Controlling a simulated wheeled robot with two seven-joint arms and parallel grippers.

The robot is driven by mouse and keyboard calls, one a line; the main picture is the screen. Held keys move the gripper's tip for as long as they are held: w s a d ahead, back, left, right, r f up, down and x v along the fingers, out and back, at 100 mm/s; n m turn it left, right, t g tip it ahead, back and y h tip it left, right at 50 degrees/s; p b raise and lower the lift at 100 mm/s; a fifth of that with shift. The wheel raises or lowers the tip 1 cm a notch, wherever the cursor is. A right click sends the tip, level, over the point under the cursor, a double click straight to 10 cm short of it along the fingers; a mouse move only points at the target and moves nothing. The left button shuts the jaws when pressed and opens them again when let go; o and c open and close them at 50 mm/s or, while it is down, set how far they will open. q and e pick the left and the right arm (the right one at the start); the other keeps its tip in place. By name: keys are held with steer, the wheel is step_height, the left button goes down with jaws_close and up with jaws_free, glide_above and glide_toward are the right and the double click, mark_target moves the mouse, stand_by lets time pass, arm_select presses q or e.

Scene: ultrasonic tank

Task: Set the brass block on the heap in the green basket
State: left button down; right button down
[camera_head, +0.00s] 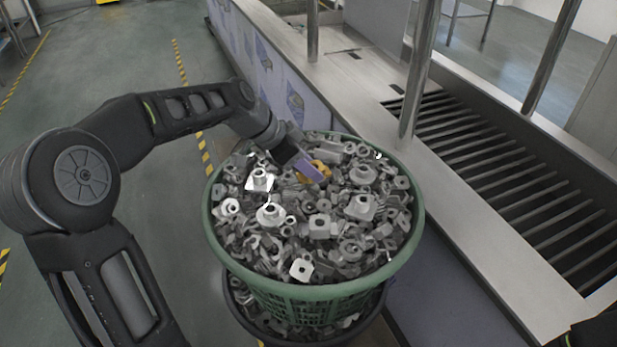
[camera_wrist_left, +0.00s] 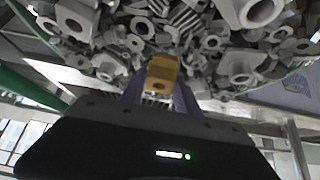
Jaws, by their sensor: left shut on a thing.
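The brass block (camera_head: 315,171) is yellow and sits between the purple fingers of my left gripper (camera_head: 309,169), over the heap of grey metal parts (camera_head: 320,225). The heap fills the green basket (camera_head: 413,240) to its rim. In the left wrist view the brass block (camera_wrist_left: 161,73) is held between the fingertips of my left gripper (camera_wrist_left: 160,88), close to the grey parts. I cannot tell whether the block touches the heap. The left gripper is shut on the block. My right gripper is not in view.
A dark container (camera_head: 240,311) with more grey parts is under the green basket. To the right runs a metal tank frame (camera_head: 450,200) with upright posts and a slatted rack (camera_head: 500,165). Open floor with yellow-black tape lies on the left.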

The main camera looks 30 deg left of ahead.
arm_select(q)
step_height(320, 180, down, 3)
steer(key=shift+r, duration=0.1)
steer(key=shift+f, duration=0.45)
steer(key=c, duration=0.9)
jaws_free()
steer(key=shift+f, duration=0.1)
